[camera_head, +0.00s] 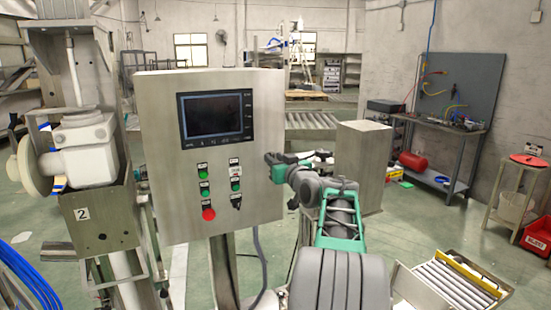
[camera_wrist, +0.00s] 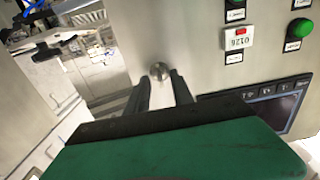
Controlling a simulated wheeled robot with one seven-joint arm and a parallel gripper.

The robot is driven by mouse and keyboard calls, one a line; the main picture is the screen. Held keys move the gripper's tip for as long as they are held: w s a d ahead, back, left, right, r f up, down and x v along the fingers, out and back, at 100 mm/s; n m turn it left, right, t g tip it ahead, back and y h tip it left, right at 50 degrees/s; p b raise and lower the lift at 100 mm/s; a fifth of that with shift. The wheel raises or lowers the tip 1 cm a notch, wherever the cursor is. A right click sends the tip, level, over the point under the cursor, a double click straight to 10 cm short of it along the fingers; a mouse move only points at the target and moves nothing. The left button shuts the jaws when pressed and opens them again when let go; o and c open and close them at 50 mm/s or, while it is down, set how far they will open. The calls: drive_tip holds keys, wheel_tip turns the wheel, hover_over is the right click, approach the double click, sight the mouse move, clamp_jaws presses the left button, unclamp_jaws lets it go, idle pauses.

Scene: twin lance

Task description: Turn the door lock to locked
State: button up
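The door of a grey metal control cabinet (camera_head: 155,150) faces me in the head view. A small round silver lock (camera_wrist: 159,71) sits on the cabinet face in the wrist view, near the cabinet's edge. My gripper (camera_wrist: 160,79) has its two dark fingers apart, with the lock seen in line with the gap, just past the fingertips. I cannot tell whether the fingers touch it or which way the lock is turned. In the head view my gripper (camera_head: 270,158) is at the cabinet's right edge and hides the lock.
The cabinet carries a dark screen (camera_head: 216,116), green buttons and a red button (camera_head: 208,214). A grey box-shaped pedestal (camera_head: 362,165) stands right of my arm. A roller tray (camera_head: 450,283) lies at the lower right. Open green floor lies beyond.

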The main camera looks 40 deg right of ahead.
clamp_jaws()
idle(0.4)
drive_tip(key=shift+f+b, duration=0.15)
drive_tip(key=shift+b, duration=0.5)
drive_tip(key=n+b, duration=1.2)
drive_tip(key=b, duration=0.1)
drive_tip(key=n+b, duration=0.5)
drive_tip(key=b, duration=0.2)
drive_tip(key=shift+a+f+n, duration=0.1)
drive_tip(key=shift+a+n, duration=0.15)
drive_tip(key=shift+n, duration=0.15)
